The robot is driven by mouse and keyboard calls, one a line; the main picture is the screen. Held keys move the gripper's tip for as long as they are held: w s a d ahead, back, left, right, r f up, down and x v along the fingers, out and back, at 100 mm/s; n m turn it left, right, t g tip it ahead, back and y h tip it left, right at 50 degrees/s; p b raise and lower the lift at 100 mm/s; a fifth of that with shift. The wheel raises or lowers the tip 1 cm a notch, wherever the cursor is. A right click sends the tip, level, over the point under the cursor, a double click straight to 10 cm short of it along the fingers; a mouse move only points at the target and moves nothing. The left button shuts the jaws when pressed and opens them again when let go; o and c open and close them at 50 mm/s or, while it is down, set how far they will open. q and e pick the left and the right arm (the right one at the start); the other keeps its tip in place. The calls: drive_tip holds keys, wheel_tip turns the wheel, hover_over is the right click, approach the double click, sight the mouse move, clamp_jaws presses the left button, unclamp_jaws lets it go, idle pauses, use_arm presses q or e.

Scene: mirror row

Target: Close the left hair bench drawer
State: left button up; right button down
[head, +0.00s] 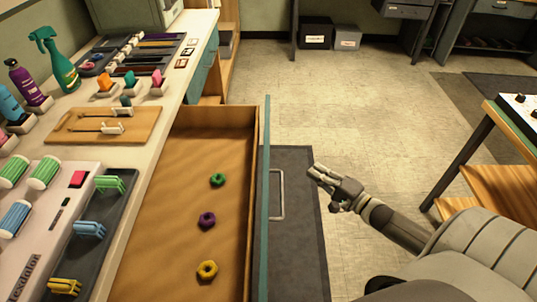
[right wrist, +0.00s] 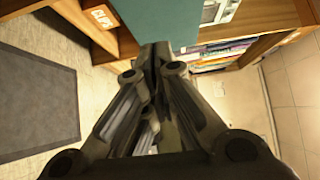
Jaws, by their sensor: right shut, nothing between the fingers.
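The hair bench drawer (head: 185,160) is pulled well out from the bench in the head view. Its wooden inside holds a green hair tie (head: 218,180), a purple one (head: 207,220) and a yellow one (head: 207,270). Its thin teal front (head: 267,125) carries a metal bar handle (head: 278,195) on the outer side. My right gripper (head: 313,172) is to the right of the handle, apart from it, shut and empty. Its shut fingers also show in the right wrist view (right wrist: 156,60), in front of a teal panel (right wrist: 172,22). My left gripper is not in view.
The bench top (head: 165,95) carries bottles, brushes, clips and a wooden board (head: 75,130). A dark mat (head: 308,240) lies on the floor beside the drawer. A table (head: 520,125) stands at the right. The tiled floor between is clear.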

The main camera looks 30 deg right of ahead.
drive_tip(key=a+x, duration=0.2)
drive_tip(key=x, duration=1)
drive_tip(key=shift+a, duration=0.35)
drive_tip(key=shift+s+r, duration=0.1)
